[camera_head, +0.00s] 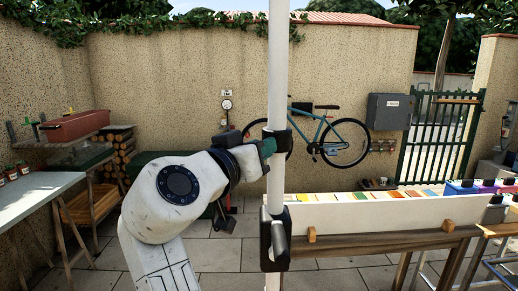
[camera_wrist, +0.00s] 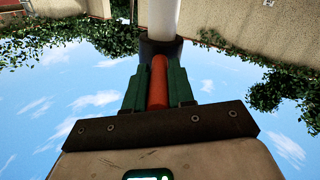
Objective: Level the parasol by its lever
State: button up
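The white parasol pole (camera_head: 277,70) stands upright in the middle of the head view. It carries a black collar (camera_head: 280,136) at mid-height and a black clamp with a grey handle (camera_head: 277,238) lower down. In the wrist view a red-orange lever (camera_wrist: 158,82) sticks out from the black collar (camera_wrist: 161,47) on the white pole (camera_wrist: 163,18). My gripper (camera_wrist: 159,75) has its green fingers along both sides of the lever, closed on it. In the head view my gripper (camera_head: 266,147) is at the upper collar, hiding the lever. The canopy is out of view.
A wooden bench (camera_head: 400,238) with a white panel and coloured swatches stands right of the pole. A grey-topped table (camera_head: 32,194) is at left. A bicycle (camera_head: 335,136) hangs on the back wall; a green gate (camera_head: 440,135) is at right. Paved floor lies between.

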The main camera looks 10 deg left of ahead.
jog(key=o, duration=0.4)
jog(key=shift+a, duration=0.1)
jog(key=b+v, duration=0.2)
jog(key=v, duration=0.8)
jog(key=shift+s, duration=0.35)
jog(key=shift+a+f, duration=0.1)
